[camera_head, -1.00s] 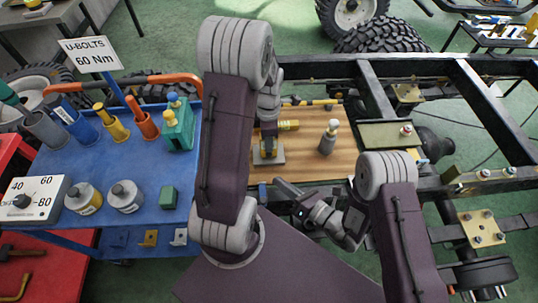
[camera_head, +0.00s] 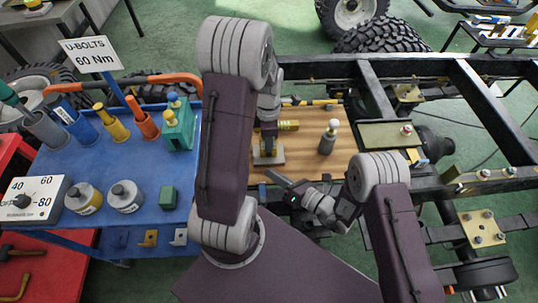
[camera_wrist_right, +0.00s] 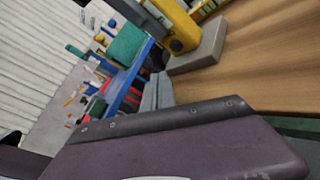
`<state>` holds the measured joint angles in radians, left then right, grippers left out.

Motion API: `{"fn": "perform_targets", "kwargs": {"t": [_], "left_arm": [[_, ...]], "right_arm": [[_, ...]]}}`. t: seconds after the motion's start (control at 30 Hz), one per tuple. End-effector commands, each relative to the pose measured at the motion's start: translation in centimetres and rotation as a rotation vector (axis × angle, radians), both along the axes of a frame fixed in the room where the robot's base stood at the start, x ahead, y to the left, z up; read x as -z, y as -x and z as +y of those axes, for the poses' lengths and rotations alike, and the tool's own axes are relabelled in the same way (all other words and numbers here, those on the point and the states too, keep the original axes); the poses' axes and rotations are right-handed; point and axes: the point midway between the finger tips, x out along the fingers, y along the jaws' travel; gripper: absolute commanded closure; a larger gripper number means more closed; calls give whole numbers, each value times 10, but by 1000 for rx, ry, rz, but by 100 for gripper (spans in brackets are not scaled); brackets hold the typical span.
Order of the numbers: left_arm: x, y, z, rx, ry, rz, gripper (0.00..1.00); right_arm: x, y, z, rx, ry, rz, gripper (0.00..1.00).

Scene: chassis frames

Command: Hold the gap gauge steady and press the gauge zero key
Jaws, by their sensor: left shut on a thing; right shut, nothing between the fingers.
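The gap gauge, as I take it, is a yellow upright part on a grey block base (camera_head: 270,158) on the wooden board. It also shows at the top of the right wrist view, with its yellow body (camera_wrist_right: 180,30) above the grey base. My left gripper (camera_head: 268,133) is above the base, shut on the gauge's upper part, which it largely hides. My right gripper (camera_head: 271,176) is shut and empty, just in front of the base near the board's front edge, apart from it. Its grey fingers (camera_wrist_right: 156,92) show below the base in the right wrist view. I cannot make out the zero key.
The blue cart (camera_head: 95,160) with sockets and cans stands left. The black chassis frame (camera_head: 375,90) lies right and behind.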

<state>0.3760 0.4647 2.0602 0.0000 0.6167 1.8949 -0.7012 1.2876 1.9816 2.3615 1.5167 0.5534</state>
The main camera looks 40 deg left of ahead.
Motion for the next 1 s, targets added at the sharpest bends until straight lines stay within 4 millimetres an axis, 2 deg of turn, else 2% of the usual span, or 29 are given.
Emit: {"fn": "perform_targets", "kwargs": {"t": [0.13, 0.33, 1.0], "left_arm": [[0, 0, 0, 0, 0, 0, 100], [0, 0, 0, 0, 0, 0, 100], [0, 0, 0, 0, 0, 0, 100]], "right_arm": [[0, -14, 12, 0, -1, -2, 100], [0, -23, 20, 1, -1, 0, 100], [0, -24, 20, 1, 1, 0, 100]]}}
